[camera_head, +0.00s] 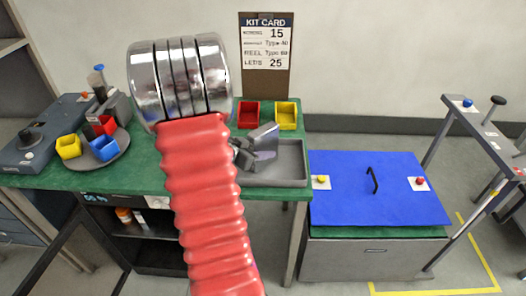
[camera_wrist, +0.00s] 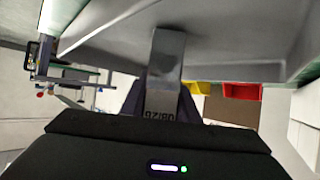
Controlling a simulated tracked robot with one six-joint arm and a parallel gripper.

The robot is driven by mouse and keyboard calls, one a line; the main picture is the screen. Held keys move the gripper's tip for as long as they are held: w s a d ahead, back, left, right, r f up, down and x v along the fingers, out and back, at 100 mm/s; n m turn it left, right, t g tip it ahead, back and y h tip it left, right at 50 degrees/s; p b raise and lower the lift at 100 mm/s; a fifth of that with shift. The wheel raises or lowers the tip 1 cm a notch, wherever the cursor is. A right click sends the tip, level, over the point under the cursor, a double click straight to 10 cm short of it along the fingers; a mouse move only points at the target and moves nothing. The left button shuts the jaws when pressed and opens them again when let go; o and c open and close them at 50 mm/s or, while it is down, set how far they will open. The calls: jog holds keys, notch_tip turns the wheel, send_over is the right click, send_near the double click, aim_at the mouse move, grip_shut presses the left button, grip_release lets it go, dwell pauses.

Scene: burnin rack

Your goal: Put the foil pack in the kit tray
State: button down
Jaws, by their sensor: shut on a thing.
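The foil pack (camera_head: 264,141) is a shiny silver packet. My gripper (camera_head: 243,152) is shut on it and holds it over the grey kit tray (camera_head: 290,182), towards the tray's back left part. In the wrist view the foil pack (camera_wrist: 168,62) stands out between my dark gripper fingers (camera_wrist: 163,100), with printed characters near its lower end. The grey kit tray (camera_wrist: 245,35) fills the upper part of that view, which looks upside down. Whether the pack touches the tray floor I cannot tell. My red arm sleeve hides part of the bench left of the tray.
A red bin (camera_head: 248,114) and a yellow bin (camera_head: 286,115) stand just behind the tray. A round turntable (camera_head: 100,160) with small coloured bins is at the left. A blue-topped cabinet (camera_head: 345,195) stands at the right.

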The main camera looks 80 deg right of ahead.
jog(key=shift+f, duration=0.1)
jog(key=c, duration=1.4)
grip_release()
jog(key=shift+o, duration=0.2)
jog(key=shift+w+a+r, duration=0.3)
jog(key=shift+a+r, duration=0.1)
jog(key=v, duration=1.1)
